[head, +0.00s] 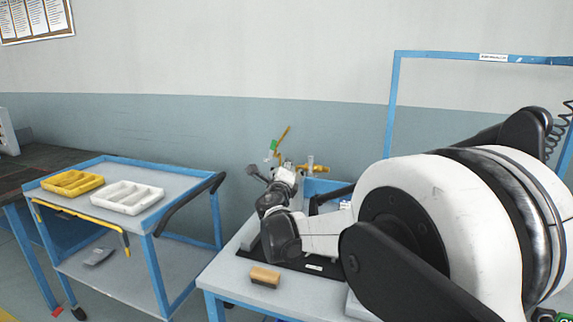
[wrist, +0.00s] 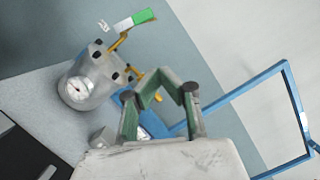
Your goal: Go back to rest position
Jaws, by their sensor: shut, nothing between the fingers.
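My gripper (wrist: 158,82) shows in the wrist view with its greenish fingers drawn together at the tips, shut and empty. A grey round metal body with a dial (wrist: 82,85) lies beyond it to the left, apart from the fingers. A yellow lever (wrist: 118,42) with a green tag (wrist: 143,17) rises from that body. In the head view, my arm reaches over the bench from the right, and its bent wrist is near the yellow lever (head: 284,134). The fingers cannot be made out there, and my arm hides much of the fixture.
A blue frame (head: 393,110) stands behind the bench (head: 230,275). A wooden block (head: 265,277) lies near the bench's front edge. On the left, a blue cart (head: 165,178) carries a yellow tray (head: 72,190) and a white tray (head: 128,206). A floor gap separates cart and bench.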

